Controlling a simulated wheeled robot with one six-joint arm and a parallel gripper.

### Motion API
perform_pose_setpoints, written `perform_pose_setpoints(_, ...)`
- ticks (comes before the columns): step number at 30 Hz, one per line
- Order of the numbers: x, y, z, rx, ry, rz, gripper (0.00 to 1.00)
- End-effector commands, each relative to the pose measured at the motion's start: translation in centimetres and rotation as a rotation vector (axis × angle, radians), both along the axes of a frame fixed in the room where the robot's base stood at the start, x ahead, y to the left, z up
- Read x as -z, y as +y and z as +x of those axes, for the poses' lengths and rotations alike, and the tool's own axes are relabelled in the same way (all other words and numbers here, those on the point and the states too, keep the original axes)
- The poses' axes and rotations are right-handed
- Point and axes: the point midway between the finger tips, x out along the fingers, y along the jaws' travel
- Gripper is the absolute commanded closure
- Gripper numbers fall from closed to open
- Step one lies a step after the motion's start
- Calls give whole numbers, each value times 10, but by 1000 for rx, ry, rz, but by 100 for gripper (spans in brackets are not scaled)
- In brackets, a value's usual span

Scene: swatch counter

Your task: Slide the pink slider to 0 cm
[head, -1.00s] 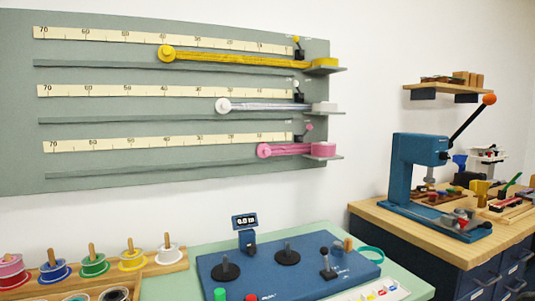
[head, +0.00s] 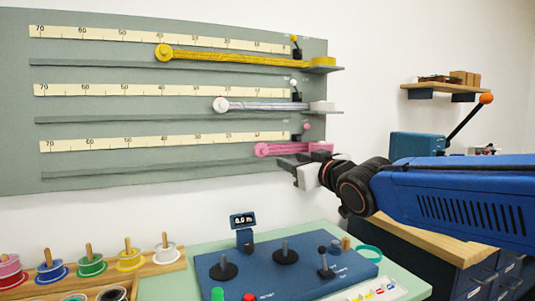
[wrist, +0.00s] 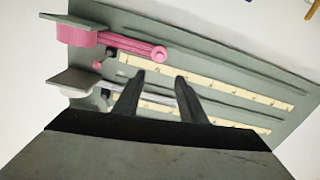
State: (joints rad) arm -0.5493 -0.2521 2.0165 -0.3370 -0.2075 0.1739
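The pink slider has a round knob (head: 262,149) at its left end and a pink strip running right to a pink block on the lowest shelf of the board. The knob sits below the low-number right end of the lowest scale (head: 170,141). In the wrist view the knob (wrist: 159,53) is in full sight, with the pink block (wrist: 77,35) to its left. My gripper (head: 283,161) is in front of the board, overlapping the lower edge of the pink strip in the head view. In the wrist view its fingers (wrist: 160,78) are apart with nothing held; the knob is beyond the tips.
A yellow slider (head: 240,58) and a white slider (head: 260,106) are on the rows above. Below stand a blue control box (head: 330,272) and a rack of coloured spools (head: 130,258). A blue lever press (head: 415,146) is partly behind my arm. The wall below the board is clear.

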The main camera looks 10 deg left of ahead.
Motion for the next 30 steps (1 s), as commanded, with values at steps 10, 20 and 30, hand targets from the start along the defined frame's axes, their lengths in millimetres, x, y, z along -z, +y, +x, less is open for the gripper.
perform_pose_setpoints(10, 1, 24, 36, 3, 4, -1, 62)
perform_pose_setpoints(20, 2, 53, 78, 3, 4, -3, 62)
perform_pose_setpoints(30, 2, 82, 119, 3, 6, -2, 62)
